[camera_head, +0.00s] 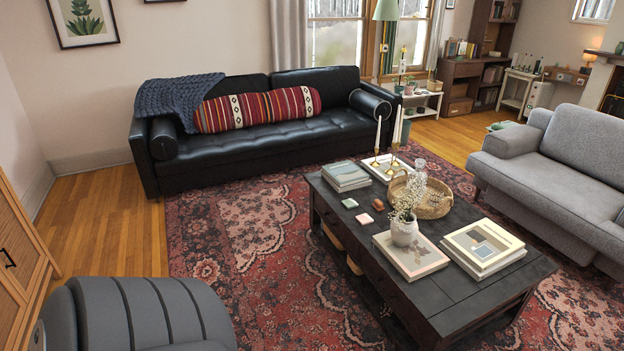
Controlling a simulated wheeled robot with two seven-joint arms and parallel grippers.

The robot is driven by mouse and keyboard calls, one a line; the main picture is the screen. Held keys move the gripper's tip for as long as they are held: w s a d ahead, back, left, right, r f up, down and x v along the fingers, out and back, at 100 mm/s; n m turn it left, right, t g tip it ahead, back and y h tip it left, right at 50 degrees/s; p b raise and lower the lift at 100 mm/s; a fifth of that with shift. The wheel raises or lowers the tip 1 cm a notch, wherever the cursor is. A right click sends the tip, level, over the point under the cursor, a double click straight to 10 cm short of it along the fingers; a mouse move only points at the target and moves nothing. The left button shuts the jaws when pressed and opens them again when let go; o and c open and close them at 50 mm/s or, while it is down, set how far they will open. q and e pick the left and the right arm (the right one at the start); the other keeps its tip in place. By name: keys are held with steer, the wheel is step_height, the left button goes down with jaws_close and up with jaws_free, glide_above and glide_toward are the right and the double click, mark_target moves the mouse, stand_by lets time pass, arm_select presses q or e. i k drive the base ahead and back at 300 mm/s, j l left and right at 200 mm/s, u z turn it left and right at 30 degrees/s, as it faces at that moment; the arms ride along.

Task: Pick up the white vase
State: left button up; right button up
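The white vase (404,232) stands upright on a book (388,258) on the dark coffee table (452,294). It holds thin stems with small pale flowers (405,198), which rise in front of a woven basket (436,208). Neither of my grippers shows in the head view.
Books (484,248) lie right of the vase, with more books (346,176) at the table's far left. Tall candles (377,136) stand behind. A black sofa (262,143), a grey sofa (560,172) and a grey ribbed seat (150,312) surround the rug (240,240). The rug left of the table is clear.

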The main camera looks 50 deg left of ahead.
mark_target(403, 237)
steer(key=u, duration=1.35)
